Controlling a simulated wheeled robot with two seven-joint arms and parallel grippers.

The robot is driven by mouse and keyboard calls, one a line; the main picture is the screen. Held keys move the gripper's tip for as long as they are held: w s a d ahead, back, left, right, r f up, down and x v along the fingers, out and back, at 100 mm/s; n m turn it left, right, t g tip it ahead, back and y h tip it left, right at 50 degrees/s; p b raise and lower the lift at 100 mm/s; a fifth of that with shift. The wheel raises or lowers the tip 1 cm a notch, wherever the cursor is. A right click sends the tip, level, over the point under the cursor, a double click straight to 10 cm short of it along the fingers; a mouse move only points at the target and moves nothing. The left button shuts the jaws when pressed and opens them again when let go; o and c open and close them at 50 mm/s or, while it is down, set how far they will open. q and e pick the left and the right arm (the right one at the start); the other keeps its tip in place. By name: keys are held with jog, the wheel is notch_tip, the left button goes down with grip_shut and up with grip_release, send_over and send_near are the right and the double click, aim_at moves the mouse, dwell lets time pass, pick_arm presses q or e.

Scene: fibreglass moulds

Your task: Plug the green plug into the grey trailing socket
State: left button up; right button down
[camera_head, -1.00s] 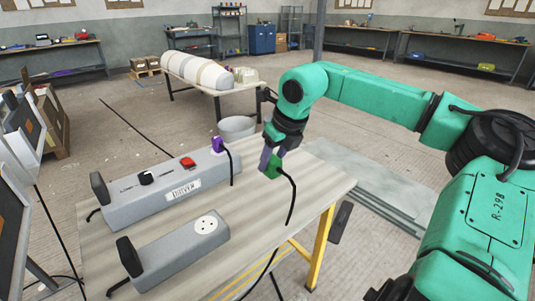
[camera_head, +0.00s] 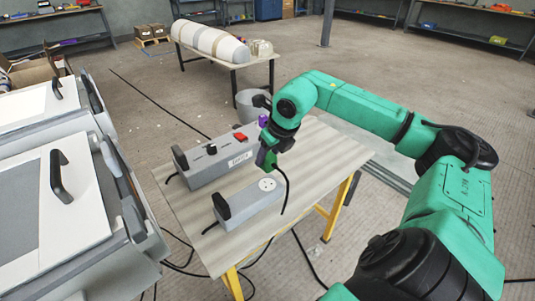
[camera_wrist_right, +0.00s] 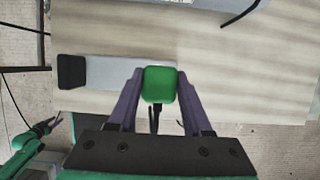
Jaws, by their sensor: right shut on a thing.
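The grey trailing socket (camera_head: 240,204) is a long block lying on the table, with a round white outlet (camera_head: 267,184) near its right end and a black handle at its left end. My right gripper (camera_head: 268,150) is shut on the green plug (camera_head: 267,158), which looks held above the outlet end, apart from it. In the wrist view the plug (camera_wrist_right: 160,84) sits between the purple fingers and hides the outlet. The grey block (camera_wrist_right: 108,72) shows to its left. My left gripper (camera_wrist_right: 48,127) is small at the wrist view's lower left; its jaws are unclear.
A longer grey socket unit (camera_head: 205,168) with a red switch (camera_head: 240,136) and a purple plug (camera_head: 263,121) lies behind. The plug's black cable (camera_head: 286,190) hangs toward the table's right. Large white-and-grey cases (camera_head: 60,200) stand left. The table (camera_head: 318,160) is bare to the right.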

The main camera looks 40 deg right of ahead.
jog(key=shift+a+f+b, duration=0.15)
jog(key=shift+f+b, duration=0.3)
notch_tip(320, 180, down, 5)
jog(key=b, duration=0.4)
jog(key=shift+r, duration=0.1)
dwell(1.5)
jog(key=shift+f+b, duration=0.6)
jog(key=shift+c, duration=1.3)
grip_release()
